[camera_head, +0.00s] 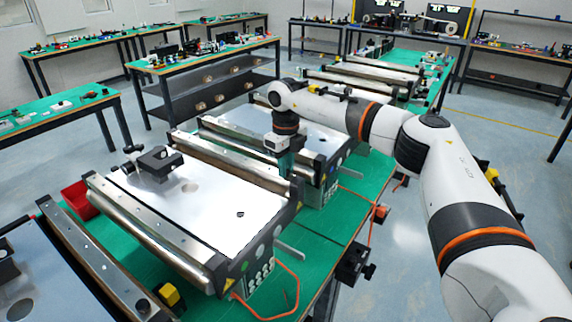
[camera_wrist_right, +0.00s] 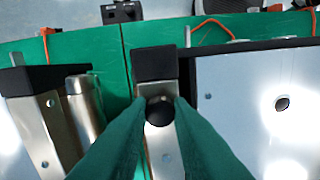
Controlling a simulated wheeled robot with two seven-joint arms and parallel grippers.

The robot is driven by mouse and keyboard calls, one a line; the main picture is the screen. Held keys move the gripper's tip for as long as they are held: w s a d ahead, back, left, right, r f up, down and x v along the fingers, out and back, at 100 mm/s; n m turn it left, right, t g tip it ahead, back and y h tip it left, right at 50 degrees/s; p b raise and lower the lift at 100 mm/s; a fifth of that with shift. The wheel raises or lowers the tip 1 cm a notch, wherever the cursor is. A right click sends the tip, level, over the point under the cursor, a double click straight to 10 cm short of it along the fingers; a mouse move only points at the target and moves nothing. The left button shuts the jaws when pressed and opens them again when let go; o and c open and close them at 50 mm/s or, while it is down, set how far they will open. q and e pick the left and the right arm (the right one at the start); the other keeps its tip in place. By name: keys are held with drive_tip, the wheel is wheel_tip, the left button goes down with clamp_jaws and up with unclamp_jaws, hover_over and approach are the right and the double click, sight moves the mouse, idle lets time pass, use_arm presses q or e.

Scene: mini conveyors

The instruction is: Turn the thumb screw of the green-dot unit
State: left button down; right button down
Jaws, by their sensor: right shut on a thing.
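The near conveyor unit (camera_head: 205,200) has a pale plate with a hole and a row of round marks on its end panel; one mark (camera_head: 277,230) looks green. My right gripper (camera_head: 285,170) points down at the right end of this unit's far rail. In the right wrist view, its green fingers (camera_wrist_right: 160,115) are shut on the round black thumb screw (camera_wrist_right: 160,110), which sits on the metal rail by a black end block (camera_wrist_right: 155,63). The gripper hides the screw in the head view. Whether the screw has turned cannot be told. My left gripper is not in view.
A second conveyor unit (camera_head: 325,140) stands just behind, across a narrow gap. A black block (camera_head: 160,162) sits on the near plate, with a red bin (camera_head: 78,198) to the left. Orange cables (camera_head: 290,275) lie along the green table edge. Open floor is to the right.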

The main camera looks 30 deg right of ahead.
drive_tip(key=m, duration=0.7)
drive_tip(key=shift+r+p, duration=0.1)
drive_tip(key=shift+p, duration=0.2)
drive_tip(key=m, duration=0.6)
drive_tip(key=shift+w+m+p, duration=0.1)
drive_tip(key=shift+m+p, duration=0.2)
drive_tip(key=shift+m, duration=0.1)
drive_tip(key=m, duration=0.5)
drive_tip(key=shift+p, duration=0.3)
drive_tip(key=shift+m+p, duration=0.3)
drive_tip(key=shift+m, duration=2.2)
drive_tip(key=c, duration=1.3)
unclamp_jaws()
